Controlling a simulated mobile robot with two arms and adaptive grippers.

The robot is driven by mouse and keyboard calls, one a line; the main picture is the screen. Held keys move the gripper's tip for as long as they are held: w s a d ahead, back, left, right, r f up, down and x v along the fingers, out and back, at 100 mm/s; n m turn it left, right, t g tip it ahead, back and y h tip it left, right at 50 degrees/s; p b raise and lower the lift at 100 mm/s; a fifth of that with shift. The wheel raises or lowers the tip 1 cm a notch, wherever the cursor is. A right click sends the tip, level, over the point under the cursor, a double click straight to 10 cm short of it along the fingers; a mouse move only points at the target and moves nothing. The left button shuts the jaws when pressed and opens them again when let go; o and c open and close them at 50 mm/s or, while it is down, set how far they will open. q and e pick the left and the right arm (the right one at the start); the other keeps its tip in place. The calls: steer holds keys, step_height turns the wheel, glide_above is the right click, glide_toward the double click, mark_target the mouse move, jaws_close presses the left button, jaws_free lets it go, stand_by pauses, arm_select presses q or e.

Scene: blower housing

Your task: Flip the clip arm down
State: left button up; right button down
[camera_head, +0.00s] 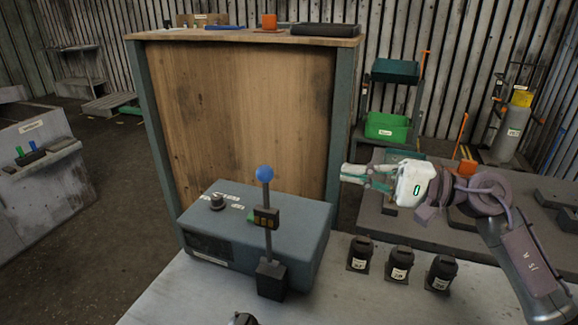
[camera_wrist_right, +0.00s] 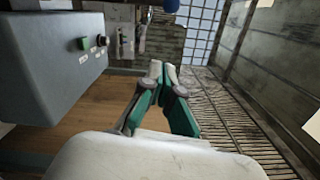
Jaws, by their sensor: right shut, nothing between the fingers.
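A grey-blue blower housing box (camera_head: 225,236) stands on the light table, and it also shows at the left of the right wrist view (camera_wrist_right: 50,60). An upright lever with a blue ball top (camera_head: 265,173), a dark labelled block (camera_head: 266,217) and a dark base (camera_head: 271,278) stands in front of the box; I cannot tell whether this is the clip arm. My right gripper (camera_head: 345,177) is shut and empty, in the air to the right of the lever and apart from it. Its closed fingertips show in the right wrist view (camera_wrist_right: 162,68). My left gripper is out of view.
Several black labelled knobs or cylinders (camera_head: 398,262) stand on the table right of the box. A tall wooden cabinet (camera_head: 240,110) stands behind. A dark bench (camera_head: 360,205) with an orange block (camera_head: 467,167) lies under my right arm. A green bin (camera_head: 386,127) stands farther back.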

arm_select(q)
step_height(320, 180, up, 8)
steer(key=p, duration=0.8)
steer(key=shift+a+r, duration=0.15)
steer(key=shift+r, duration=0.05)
arm_select(e)
steer(key=a, duration=1.1)
steer(key=shift+a+r, duration=0.35)
steer(key=shift+r, duration=0.05)
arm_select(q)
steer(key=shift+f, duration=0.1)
